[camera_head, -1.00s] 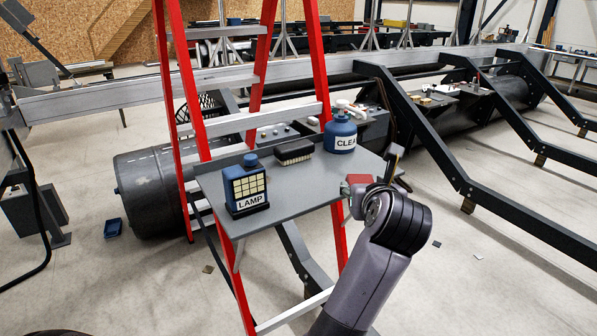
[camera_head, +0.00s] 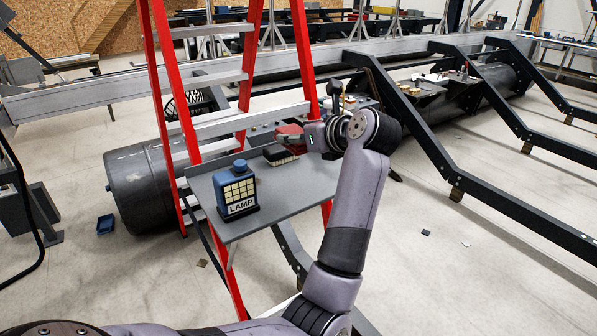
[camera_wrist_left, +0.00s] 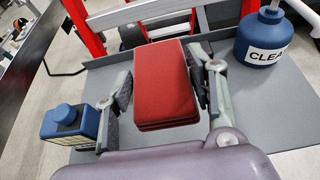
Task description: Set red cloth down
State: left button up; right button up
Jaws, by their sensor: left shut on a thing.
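The red cloth (camera_head: 289,131) is a folded block. In the left wrist view the cloth (camera_wrist_left: 165,78) sits between the two fingers of my left gripper (camera_wrist_left: 160,88), which is shut on it. I cannot tell the gap between cloth and shelf. My right gripper is not in view.
The blue LAMP box (camera_head: 236,188) stands at the shelf's front left. A blue bottle (camera_wrist_left: 262,42) marked CLEA stands right of the cloth in the wrist view; my gripper hides it in the head view. The red ladder (camera_head: 172,100) rises behind. The shelf's front middle is bare.

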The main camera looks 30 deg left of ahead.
pick_arm(q)
jog(key=p, duration=0.2)
send_over(299, 190)
notch_tip(299, 190, down, 7)
jog(key=shift+r, duration=0.1)
notch_tip(299, 190, down, 4)
jog(key=shift+w+r+p, duration=0.1)
jog(key=shift+p, duration=0.5)
jog(key=shift+f, duration=0.35)
jog(key=shift+f, duration=0.15)
jog(key=o, duration=1)
